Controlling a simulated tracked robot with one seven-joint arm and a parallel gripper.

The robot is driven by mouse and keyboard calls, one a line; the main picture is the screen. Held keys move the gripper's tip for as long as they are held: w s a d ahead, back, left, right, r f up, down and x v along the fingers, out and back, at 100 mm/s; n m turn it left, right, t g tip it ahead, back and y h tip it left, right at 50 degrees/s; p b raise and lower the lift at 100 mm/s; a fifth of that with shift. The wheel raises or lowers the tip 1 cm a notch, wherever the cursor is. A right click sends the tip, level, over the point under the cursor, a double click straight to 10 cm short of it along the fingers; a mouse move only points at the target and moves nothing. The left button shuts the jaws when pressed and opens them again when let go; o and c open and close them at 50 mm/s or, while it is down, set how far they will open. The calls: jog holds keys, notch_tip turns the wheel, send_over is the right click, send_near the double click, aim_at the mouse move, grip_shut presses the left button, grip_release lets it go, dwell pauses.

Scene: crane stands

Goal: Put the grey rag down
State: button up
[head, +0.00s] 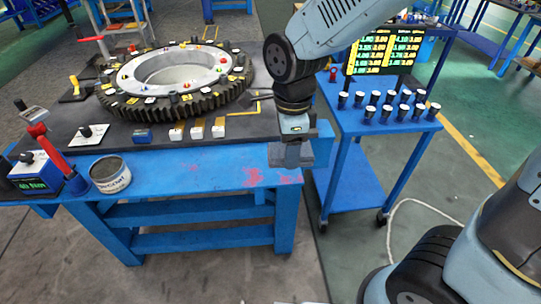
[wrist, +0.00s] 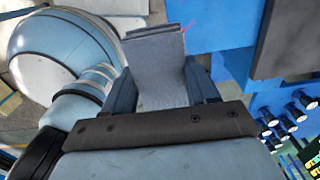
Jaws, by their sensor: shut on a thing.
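The grey rag (wrist: 158,70) is held between the two fingers of my gripper (wrist: 162,92) in the wrist view. I cannot tell whether the rag touches the bench there.
A large toothed ring (head: 178,76) lies on the bench's dark mat. A tin (head: 110,175), a red-handled tool (head: 55,155) and a blue meter box (head: 35,174) stand at the left. A blue trolley (head: 350,125) with several dark cups stands right.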

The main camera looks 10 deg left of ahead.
jog(key=w+a+f, duration=0.3)
jog(key=w, duration=0.1)
send_over(267, 165)
jog(key=f, duration=0.4)
jog(key=shift+s+d+f, duration=0.15)
jog(key=shift+s+d, duration=0.15)
jog(key=shift+s, duration=0.05)
jog(key=shift+w+a+f, duration=0.25)
jog(key=shift+w+f, duration=0.2)
jog(key=shift+f, duration=1.6)
jog(key=shift+f, duration=0.15)
jog(key=o, duration=1.2)
notch_tip(267, 165, up, 12)
